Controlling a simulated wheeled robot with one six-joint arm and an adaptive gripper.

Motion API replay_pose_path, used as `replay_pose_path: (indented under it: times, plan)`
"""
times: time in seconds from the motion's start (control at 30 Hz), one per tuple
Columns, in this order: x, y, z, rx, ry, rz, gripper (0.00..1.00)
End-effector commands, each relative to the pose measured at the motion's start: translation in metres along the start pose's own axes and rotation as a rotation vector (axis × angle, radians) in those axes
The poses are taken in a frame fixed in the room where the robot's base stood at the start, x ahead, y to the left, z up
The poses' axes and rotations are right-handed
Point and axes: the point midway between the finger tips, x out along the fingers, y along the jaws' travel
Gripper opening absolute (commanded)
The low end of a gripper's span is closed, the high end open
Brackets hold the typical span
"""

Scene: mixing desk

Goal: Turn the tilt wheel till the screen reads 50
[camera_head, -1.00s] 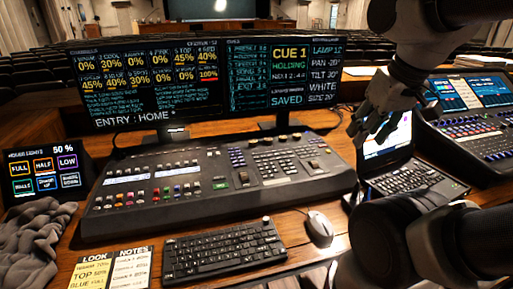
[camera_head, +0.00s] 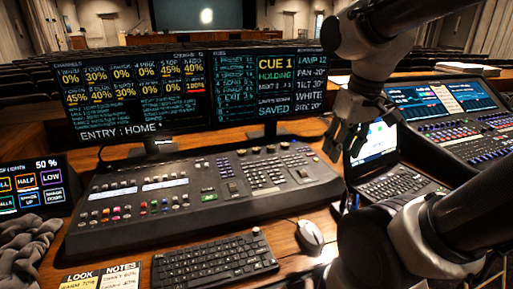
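The left monitor (camera_head: 130,95) and right monitor (camera_head: 265,90) stand behind the black mixing desk (camera_head: 130,228). The right monitor lists CUE 1, HOLDING and SAVED; its right column has a TILT line that seems to read 30, in small text. The desk carries rows of coloured buttons, faders and small knobs. I cannot single out the tilt wheel among the controls at the desk's right part. My gripper (camera_head: 345,146) points down beside the right monitor, above and behind the desk's right end. Its fingers look apart, with nothing between them, and seem clear of the desk.
A laptop (camera_head: 385,186) stands right of the desk, partly behind my arm. Another lit console (camera_head: 480,145) is at the far right. A keyboard (camera_head: 215,262), mouse (camera_head: 310,236) and notes (camera_head: 105,278) lie in front. A small touch panel (camera_head: 35,187) and grey cloth (camera_head: 28,240) are left.

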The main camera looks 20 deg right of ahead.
Motion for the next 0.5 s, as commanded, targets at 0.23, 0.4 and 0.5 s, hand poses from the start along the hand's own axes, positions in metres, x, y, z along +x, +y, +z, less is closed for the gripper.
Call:
replay_pose_path:
  times: [0.23,0.4,0.5]
  plan:
    - [0.035,-0.013,-0.078,-0.044,-0.161,-0.005,0.4]
    - [0.072,-0.025,-0.14,-0.074,-0.236,-0.006,0.4]
    - [0.1,-0.034,-0.177,-0.093,-0.271,-0.006,0.4]
